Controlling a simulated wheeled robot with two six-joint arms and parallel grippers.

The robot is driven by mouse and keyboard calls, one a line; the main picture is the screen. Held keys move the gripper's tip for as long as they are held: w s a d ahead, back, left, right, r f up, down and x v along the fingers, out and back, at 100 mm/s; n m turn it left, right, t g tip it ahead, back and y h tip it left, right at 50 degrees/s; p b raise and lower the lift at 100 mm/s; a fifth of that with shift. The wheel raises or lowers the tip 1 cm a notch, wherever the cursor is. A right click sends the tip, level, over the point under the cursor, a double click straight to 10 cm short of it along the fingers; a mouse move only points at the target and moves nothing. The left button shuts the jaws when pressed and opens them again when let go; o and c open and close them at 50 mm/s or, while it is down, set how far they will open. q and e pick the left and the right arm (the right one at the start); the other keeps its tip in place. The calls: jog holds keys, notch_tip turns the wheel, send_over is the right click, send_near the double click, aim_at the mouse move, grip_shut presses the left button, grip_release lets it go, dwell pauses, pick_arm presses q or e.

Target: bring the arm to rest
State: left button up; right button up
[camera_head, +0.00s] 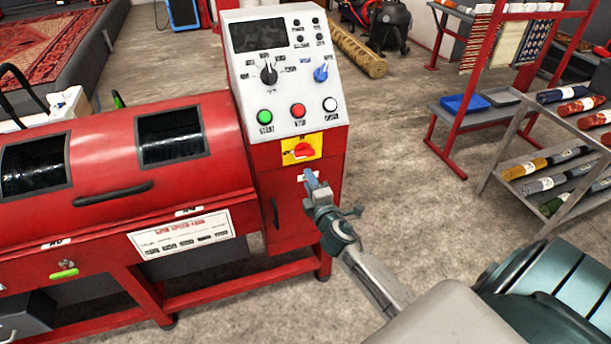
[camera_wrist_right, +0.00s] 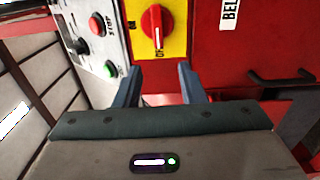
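My right gripper (camera_head: 311,180) is in front of the red machine's control cabinet, just below the red rotary switch (camera_head: 302,150) on its yellow plate. In the right wrist view the two fingers (camera_wrist_right: 160,85) stand apart with nothing between them, and the red switch knob (camera_wrist_right: 157,27) shows beyond their tips, apart from them. My right arm (camera_head: 375,280) reaches in from the lower right. My left gripper is in neither view.
The red machine (camera_head: 100,160) fills the left, with a control panel (camera_head: 284,70) of buttons and knobs. A shelf cart (camera_head: 550,165) with rolled items stands right. A rolled rug (camera_head: 358,52) lies behind. Concrete floor (camera_head: 420,200) is clear between machine and cart.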

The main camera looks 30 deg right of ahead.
jog(key=shift+s, duration=0.2)
dwell(0.4)
jog(key=s+f+m+g+y, duration=0.1)
jog(key=s+f+m+g, duration=0.3)
jog(key=f, duration=0.8)
jog(key=s+f+m+g, duration=0.15)
jog(key=s+f, duration=0.45)
jog(key=f, duration=0.6)
jog(key=s+f+m+g+y, duration=0.1)
jog(key=s+f+m+g, duration=0.3)
jog(key=f, duration=0.8)
jog(key=s+a+f+m+g, duration=0.2)
jog(key=s+f, duration=0.4)
jog(key=s, duration=0.6)
jog(key=s+a+f+m+g+y, duration=0.1)
jog(key=s+a+f+g, duration=0.1)
jog(key=s+f, duration=0.5)
jog(key=s+a+f+m+g, duration=0.2)
jog(key=s+f, duration=0.5)
jog(key=s, duration=1)
jog(key=shift+s+a+m+g+y, duration=0.15)
jog(key=shift+m+g+y, duration=0.15)
jog(key=shift+m+g, duration=0.05)
